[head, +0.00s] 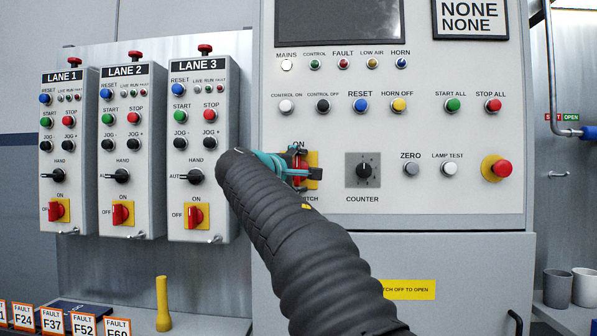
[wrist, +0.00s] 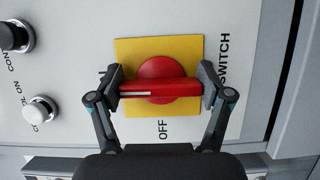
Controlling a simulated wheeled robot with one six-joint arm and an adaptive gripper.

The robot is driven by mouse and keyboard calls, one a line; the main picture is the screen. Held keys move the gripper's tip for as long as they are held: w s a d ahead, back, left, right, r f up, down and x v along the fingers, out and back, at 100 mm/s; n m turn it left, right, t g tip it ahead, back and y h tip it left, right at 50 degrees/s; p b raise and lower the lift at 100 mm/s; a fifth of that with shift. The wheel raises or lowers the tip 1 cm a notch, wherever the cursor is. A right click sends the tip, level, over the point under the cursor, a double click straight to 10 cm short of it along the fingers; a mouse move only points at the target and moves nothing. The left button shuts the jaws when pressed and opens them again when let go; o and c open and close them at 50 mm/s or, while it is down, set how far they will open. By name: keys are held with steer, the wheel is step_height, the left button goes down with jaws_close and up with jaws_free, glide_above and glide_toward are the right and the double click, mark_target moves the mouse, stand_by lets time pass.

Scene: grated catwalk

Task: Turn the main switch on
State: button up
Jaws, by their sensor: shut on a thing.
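The main switch is a red rotary knob (wrist: 162,69) with a bar handle on a yellow plate (wrist: 188,50), low on the large grey panel. It also shows in the head view (head: 300,172), partly behind my gripper. My gripper (wrist: 160,87) is shut on the bar, one finger at each end. The white mark on the bar points left in the wrist view, towards the label that my finger mostly covers. The OFF label lies below the knob there. In the head view the ON label is above the switch, and the bar looks upright.
The counter knob (head: 364,171) is just right of the switch, with a red emergency button (head: 501,168) farther right. The Lane 3 box (head: 203,140) stands close on the left. A yellow torch-like object (head: 162,303) and fault cards (head: 84,325) are at lower left.

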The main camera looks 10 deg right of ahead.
steer(key=o, duration=1.1)
steer(key=v, duration=1.2)
